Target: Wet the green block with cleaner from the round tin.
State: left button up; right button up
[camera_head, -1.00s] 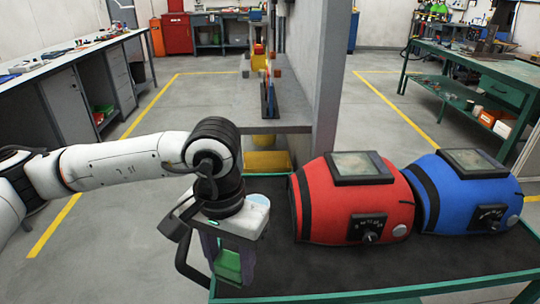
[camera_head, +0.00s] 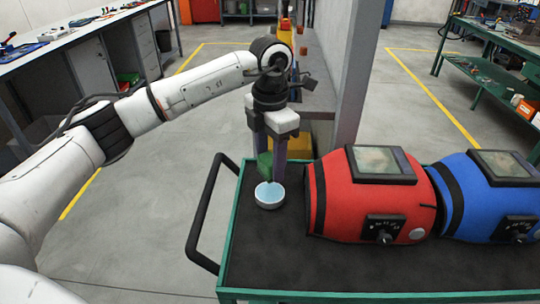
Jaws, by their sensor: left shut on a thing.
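The round tin (camera_head: 270,196) stands on the dark top of the green-edged cart, near its left side, with pale blue cleaner showing in its open top. My left gripper (camera_head: 271,165) points down just behind and above the tin. It is shut on the green block (camera_head: 265,165), which shows between its fingers. The block's lower end is close to the tin's far rim; I cannot tell whether it touches the cleaner. My right gripper is not in view.
A red welding helmet (camera_head: 368,195) and a blue welding helmet (camera_head: 487,195) stand on the cart (camera_head: 300,262) right of the tin. The cart's black handle (camera_head: 203,215) sticks out at the left. The cart top in front of the tin is clear.

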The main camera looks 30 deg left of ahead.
pick_arm(q)
jog(key=shift+w+a+n, duration=0.15)
jog(key=shift+w+n, duration=0.1)
jog(key=shift+n, duration=0.35)
jog(key=shift+w+f+n, duration=0.1)
jog(key=shift+n, duration=0.2)
jog(key=shift+f+b, duration=0.55)
jog(key=shift+b, duration=0.05)
notch_tip(320, 180, down, 4)
jog(key=b, duration=0.3)
jog(key=shift+r, duration=0.2)
jog(key=shift+f+b, duration=0.3)
jog(key=shift+f, duration=0.15)
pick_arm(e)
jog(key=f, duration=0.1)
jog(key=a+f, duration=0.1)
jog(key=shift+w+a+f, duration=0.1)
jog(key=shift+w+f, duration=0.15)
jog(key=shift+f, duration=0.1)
pick_arm(q)
jog(key=shift+f, duration=0.1)
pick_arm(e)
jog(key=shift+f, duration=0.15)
